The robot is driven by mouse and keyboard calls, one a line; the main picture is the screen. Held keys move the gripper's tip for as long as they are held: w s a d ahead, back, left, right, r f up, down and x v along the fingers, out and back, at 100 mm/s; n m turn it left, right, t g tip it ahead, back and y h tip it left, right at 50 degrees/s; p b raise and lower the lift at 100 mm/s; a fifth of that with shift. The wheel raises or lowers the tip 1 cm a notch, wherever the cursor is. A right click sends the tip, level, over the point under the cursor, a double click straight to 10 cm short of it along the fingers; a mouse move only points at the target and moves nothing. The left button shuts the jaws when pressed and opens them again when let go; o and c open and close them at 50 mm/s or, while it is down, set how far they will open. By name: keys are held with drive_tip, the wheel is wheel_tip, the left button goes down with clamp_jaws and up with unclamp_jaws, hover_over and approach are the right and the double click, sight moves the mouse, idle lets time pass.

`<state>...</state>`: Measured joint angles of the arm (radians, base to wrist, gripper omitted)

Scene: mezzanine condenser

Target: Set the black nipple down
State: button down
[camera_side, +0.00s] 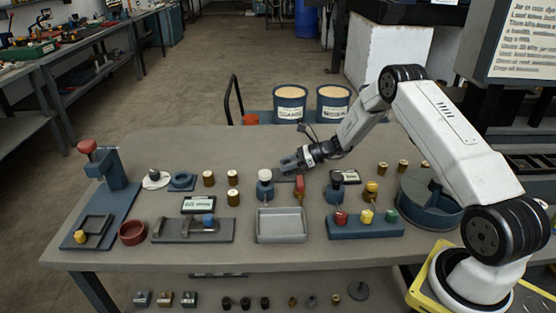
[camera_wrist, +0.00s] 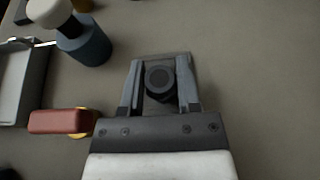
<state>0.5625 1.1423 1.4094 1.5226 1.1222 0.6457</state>
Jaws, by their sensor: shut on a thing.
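My gripper (camera_wrist: 160,95) is shut on the black nipple (camera_wrist: 160,80), which shows as a dark round piece between the two grey fingers in the wrist view. A flat grey square plate (camera_wrist: 178,62) lies just beyond and under the nipple. I cannot tell whether the nipple touches it. In the side view my gripper (camera_side: 290,163) is low over the middle of the table, behind the blue bottle with a white cap (camera_side: 265,186). The nipple cannot be made out in that view.
A red-handled tool (camera_wrist: 60,121) lies close to the left of my gripper. The grey tray (camera_side: 282,226) stands in front of the blue bottle. Brass pieces (camera_side: 208,178) stand to the left, and a blue rack with coloured knobs (camera_side: 365,230) is at front right.

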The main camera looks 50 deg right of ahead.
drive_tip(key=shift+c, duration=1.6)
unclamp_jaws()
drive_tip(key=shift+d+r, duration=0.1)
drive_tip(key=shift+r, duration=0.05)
drive_tip(key=v, duration=1.2)
